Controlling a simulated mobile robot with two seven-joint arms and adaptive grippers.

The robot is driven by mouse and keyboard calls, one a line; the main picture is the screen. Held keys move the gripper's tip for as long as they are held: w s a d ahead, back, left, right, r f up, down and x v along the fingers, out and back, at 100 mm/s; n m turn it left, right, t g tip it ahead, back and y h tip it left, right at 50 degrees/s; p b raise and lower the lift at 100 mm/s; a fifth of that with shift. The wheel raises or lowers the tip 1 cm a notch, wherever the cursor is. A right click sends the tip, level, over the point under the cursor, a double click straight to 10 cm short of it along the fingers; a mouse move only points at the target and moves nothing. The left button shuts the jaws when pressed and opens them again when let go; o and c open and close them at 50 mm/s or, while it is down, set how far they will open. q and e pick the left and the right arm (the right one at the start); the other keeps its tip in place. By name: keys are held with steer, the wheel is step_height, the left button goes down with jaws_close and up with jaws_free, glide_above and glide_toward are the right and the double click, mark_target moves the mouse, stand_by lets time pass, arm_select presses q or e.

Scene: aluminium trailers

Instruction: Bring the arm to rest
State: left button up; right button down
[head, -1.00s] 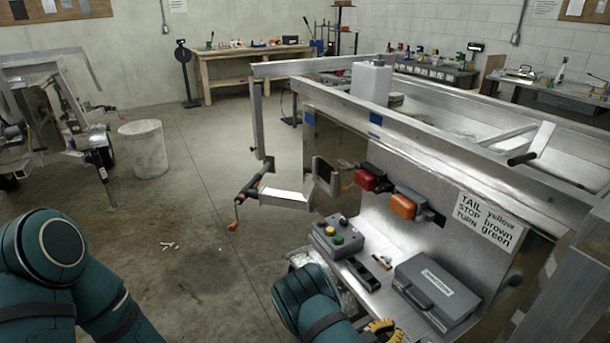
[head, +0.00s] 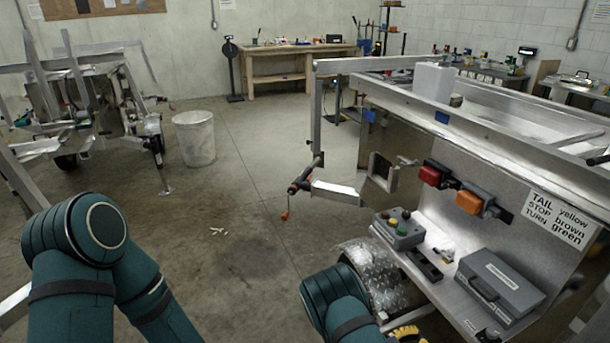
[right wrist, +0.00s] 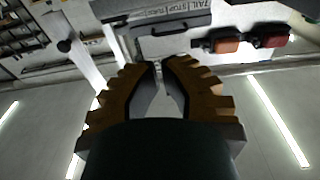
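My right gripper (right wrist: 162,65) shows in the right wrist view with yellow-brown toothed fingers. A narrow gap shows between its tips, with nothing held between them. In the head view only a bit of this gripper (head: 407,334) shows at the bottom edge, beside the trailer's lower ledge. My right arm (head: 340,303) comes in from below. My left arm (head: 100,255) is bent at the lower left, and its gripper is out of the picture.
The aluminium trailer (head: 490,125) fills the right side, close to my right arm. Its ledge carries a button box (head: 398,232) and a grey case (head: 500,287). Another trailer (head: 85,125) and a bin (head: 195,138) stand at left.

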steer(key=s+a+f+n+g+y, duration=0.2)
steer(key=s+a+f+n+y, duration=0.2)
steer(key=a+f+n+y, duration=0.65)
steer(key=s+a+r+n+g+y, duration=0.1)
steer(key=s+a+r+g+y, duration=0.2)
steer(key=s+a+r+y, duration=0.6)
steer(key=shift+s+r+y, duration=0.2)
steer(key=shift+s+y, duration=0.7)
steer(key=shift+y, duration=0.05)
